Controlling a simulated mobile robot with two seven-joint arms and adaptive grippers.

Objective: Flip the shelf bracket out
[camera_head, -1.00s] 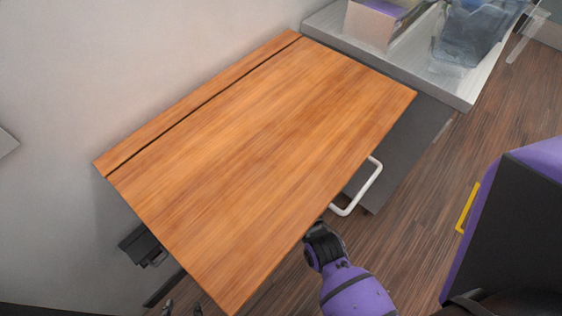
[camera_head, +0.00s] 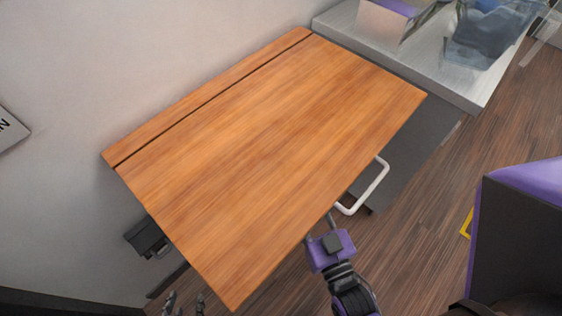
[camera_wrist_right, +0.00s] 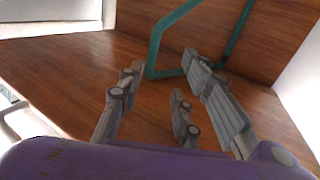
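The wooden shelf (camera_head: 265,150) spans the middle of the head view, with a hinge line near the wall. A teal bracket (camera_wrist_right: 153,55) of thin bars shows in the right wrist view against brown wood; the shelf hides it in the head view. My right gripper (camera_wrist_right: 155,98) is open, its fingers apart and pointing toward the bracket's corner; I see no contact. In the head view the right arm comes up to the shelf's front edge. My left gripper (camera_head: 185,301) is low at the left, below the shelf's corner, with fingertips apart and empty.
A white handle (camera_head: 367,188) sticks out from the grey cabinet beside my right arm. A light counter (camera_head: 400,65) with a box and a clear container stands at the upper right. A black fitting (camera_head: 146,238) is on the wall. A purple-topped dark block (camera_head: 520,230) stands at right.

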